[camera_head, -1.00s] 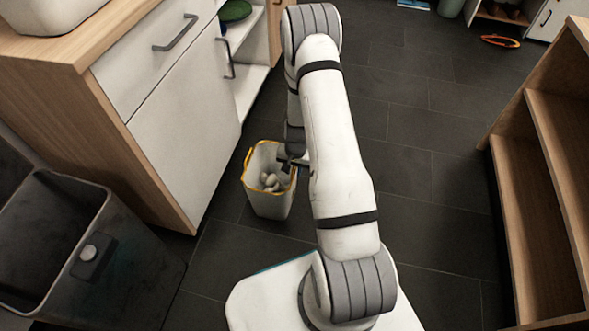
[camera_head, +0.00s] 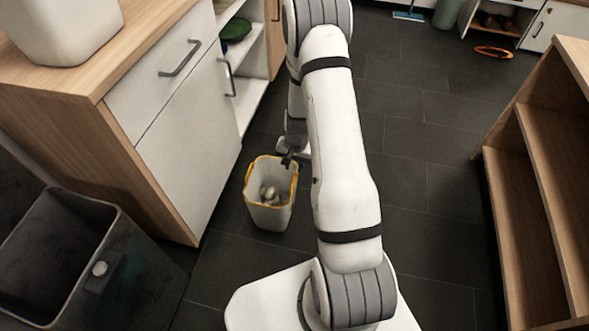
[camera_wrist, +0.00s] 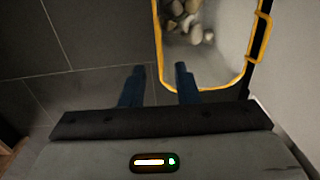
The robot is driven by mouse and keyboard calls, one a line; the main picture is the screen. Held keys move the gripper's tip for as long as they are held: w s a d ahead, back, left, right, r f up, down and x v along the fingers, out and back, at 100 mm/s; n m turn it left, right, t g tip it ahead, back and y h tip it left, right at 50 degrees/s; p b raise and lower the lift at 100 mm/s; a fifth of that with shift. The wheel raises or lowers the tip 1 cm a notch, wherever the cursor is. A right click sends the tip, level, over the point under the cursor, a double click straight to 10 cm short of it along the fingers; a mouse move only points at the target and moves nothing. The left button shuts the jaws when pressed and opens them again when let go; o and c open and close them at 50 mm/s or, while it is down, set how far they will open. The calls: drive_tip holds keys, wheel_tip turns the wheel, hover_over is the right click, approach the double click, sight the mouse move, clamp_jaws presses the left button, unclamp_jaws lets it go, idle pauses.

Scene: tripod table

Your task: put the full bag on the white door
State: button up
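The full bag (camera_head: 268,207) is a white, bin-shaped container with a yellow rim and pale stone-like lumps inside. It stands upright on the dark floor beside the cabinet. The white door (camera_head: 190,135) is the cabinet front under the drawer, with a grey handle at its far edge; it looks shut. My gripper (camera_head: 288,160) is at the bag's far rim, partly hidden by my arm. In the wrist view, my gripper (camera_wrist: 158,84) is open, with one blue finger on either side of the bag's yellow rim (camera_wrist: 157,45). Contact with the rim cannot be told.
A dark open bin (camera_head: 130,275) stands at the lower left. A white container (camera_head: 62,35) sits on the wooden cabinet top. A wooden shelf (camera_head: 535,200) stands at the right. An orange ring-like object (camera_head: 493,52) lies on the floor far back. The floor between is clear.

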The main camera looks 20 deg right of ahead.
drive_tip(key=s+a+r+n, duration=0.2)
drive_tip(key=a+r, duration=0.1)
drive_tip(key=r, duration=0.7)
drive_tip(key=s+a+r+n, duration=0.1)
drive_tip(key=s+a+r, duration=0.15)
drive_tip(key=r, duration=0.75)
drive_tip(key=s+a+r+n, duration=0.1)
drive_tip(key=s+r+n, duration=0.1)
drive_tip(key=s+r, duration=0.4)
drive_tip(key=s+a+r+n, duration=0.2)
drive_tip(key=s+r, duration=0.5)
drive_tip(key=s, duration=0.3)
drive_tip(key=shift+s+a+t, duration=0.25)
drive_tip(key=shift+s+t, duration=0.05)
drive_tip(key=shift+t, duration=0.1)
wheel_tip(320, 180, up, 52)
drive_tip(key=s+t+p, duration=0.1)
drive_tip(key=t+p, duration=0.1)
drive_tip(key=p, duration=4.3)
drive_tip(key=shift+s+a+f+t+p, duration=0.2)
drive_tip(key=shift+t+p, duration=0.1)
drive_tip(key=shift+t, duration=0.1)
